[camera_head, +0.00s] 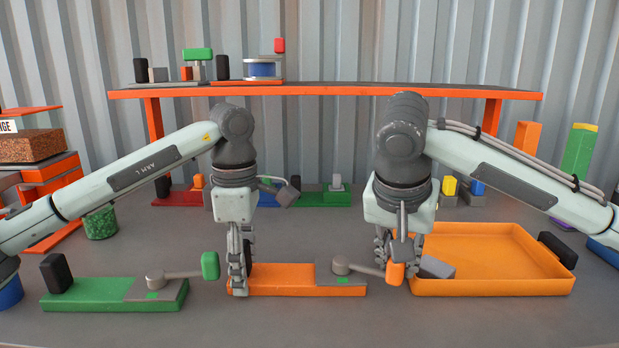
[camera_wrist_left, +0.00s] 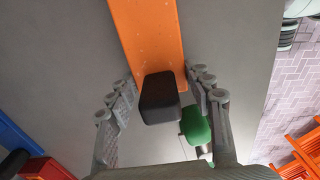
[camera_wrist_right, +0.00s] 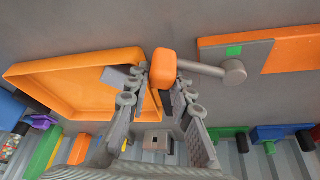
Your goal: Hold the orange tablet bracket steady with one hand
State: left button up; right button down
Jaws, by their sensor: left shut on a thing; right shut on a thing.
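The orange tablet bracket (camera_head: 290,280) lies on the table, with a grey plate (camera_head: 341,279) and a lever (camera_head: 365,271) at its right end. A black block (camera_wrist_left: 160,98) stands at its left end. My left gripper (camera_head: 238,285) straddles that end from near and far sides and is shut on the bracket; the exact contact is partly hidden. My right gripper (camera_head: 391,262) is shut on the orange lever knob (camera_head: 395,273), which shows between its fingers in the right wrist view (camera_wrist_right: 163,68).
An orange tray (camera_head: 490,287) stands right of the bracket, close to my right gripper, with a grey block (camera_head: 436,268) at its left side. A green bracket (camera_head: 90,291) with a green knob (camera_head: 210,265) lies to the left. An orange shelf (camera_head: 330,91) spans the back.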

aim_at(393, 276)
jog(key=shift+s+a+m, duration=0.2)
jog(key=shift+s+m, duration=0.25)
jog(key=shift+m, duration=0.15)
jog(key=shift+s+a+m+g+h, duration=0.45)
jog(key=shift+s+m, duration=0.35)
jog(key=shift+m, duration=0.4)
jog(key=shift+a, duration=0.1)
jog(key=shift+s+a+m+g+h, duration=0.35)
jog(key=shift+s+a+m, duration=0.25)
jog(key=shift+m, duration=0.6)
jog(key=shift+d, duration=0.1)
